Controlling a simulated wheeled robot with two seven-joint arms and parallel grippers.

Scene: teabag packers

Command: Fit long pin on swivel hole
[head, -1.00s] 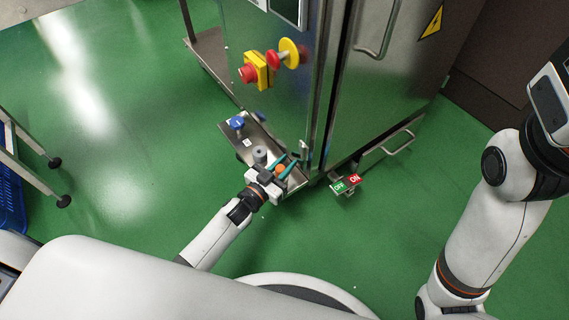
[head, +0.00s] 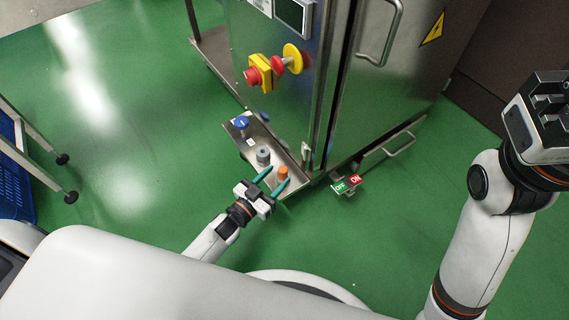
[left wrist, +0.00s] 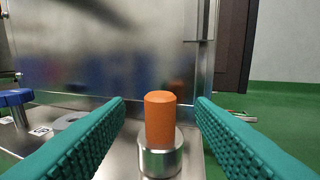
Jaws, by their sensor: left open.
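An orange cylindrical piece (head: 283,173) stands upright in a round metal collar (left wrist: 160,158) on the steel shelf of the machine. I cannot tell whether this orange piece is the long pin's head. My left gripper (head: 277,175) is open, its two teal fingers pointing at the orange piece. In the left wrist view the orange piece (left wrist: 160,118) stands between and beyond the fingertips, with a gap on each side. A grey cylinder (head: 263,156) and a blue knob (head: 240,122) stand farther left along the shelf. My right gripper (head: 545,105) is at the right edge, its fingers not clearly shown.
The steel cabinet (head: 390,90) rises behind the shelf (head: 258,131). Red and yellow buttons (head: 262,74) stick out above it. A green and red OFF/ON sign (head: 347,184) is to the right. A blue crate (head: 12,180) and rack are at far left. Green floor is open around.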

